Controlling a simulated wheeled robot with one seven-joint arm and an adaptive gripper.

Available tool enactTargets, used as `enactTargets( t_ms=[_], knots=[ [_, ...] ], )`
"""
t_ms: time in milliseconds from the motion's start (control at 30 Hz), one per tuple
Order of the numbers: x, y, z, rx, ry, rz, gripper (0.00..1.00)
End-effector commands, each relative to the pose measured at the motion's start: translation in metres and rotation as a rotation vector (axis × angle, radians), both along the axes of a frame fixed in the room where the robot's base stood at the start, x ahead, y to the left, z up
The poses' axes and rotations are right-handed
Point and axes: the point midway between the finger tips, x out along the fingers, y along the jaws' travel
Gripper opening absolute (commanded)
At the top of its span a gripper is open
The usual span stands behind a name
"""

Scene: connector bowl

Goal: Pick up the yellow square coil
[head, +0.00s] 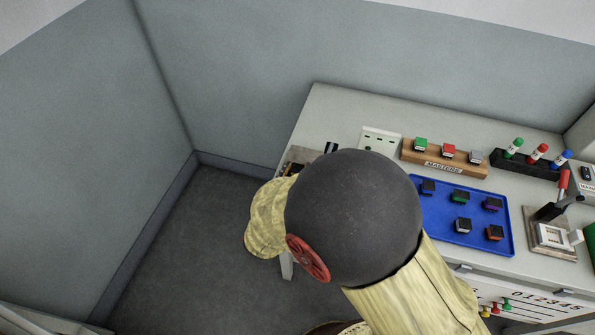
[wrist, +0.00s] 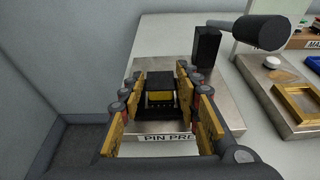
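In the wrist view, a black block with a yellow band (wrist: 160,97) sits on a dark seat on the metal plate of a station labelled "PIN PRE…". The yellow band looks like the square coil, but its shape is partly hidden by the black parts. My gripper (wrist: 160,78) is open, with one finger to the left and one to the right of this block. I see gaps on both sides; contact is not visible. In the head view my dark, round arm joint hides the gripper and most of this station.
A black post (wrist: 207,47) and a thick black handle (wrist: 262,32) stand behind and right of the block. A gold square frame (wrist: 298,103) lies further right. In the head view, a blue tray (head: 468,238) of small blocks and a wooden rack (head: 443,163) are right of my arm.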

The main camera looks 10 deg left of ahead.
Motion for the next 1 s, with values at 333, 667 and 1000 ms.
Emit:
enactTargets(
  t_ms=[333,667,1000],
  knots=[
    [0.000,0.000,0.000,0.000,0.000,0.000,0.11],
    [0.000,0.000,0.000,0.000,0.000,0.000,0.00],
    [0.000,0.000,0.020,0.002,-0.001,-0.001,0.00]
  ],
)
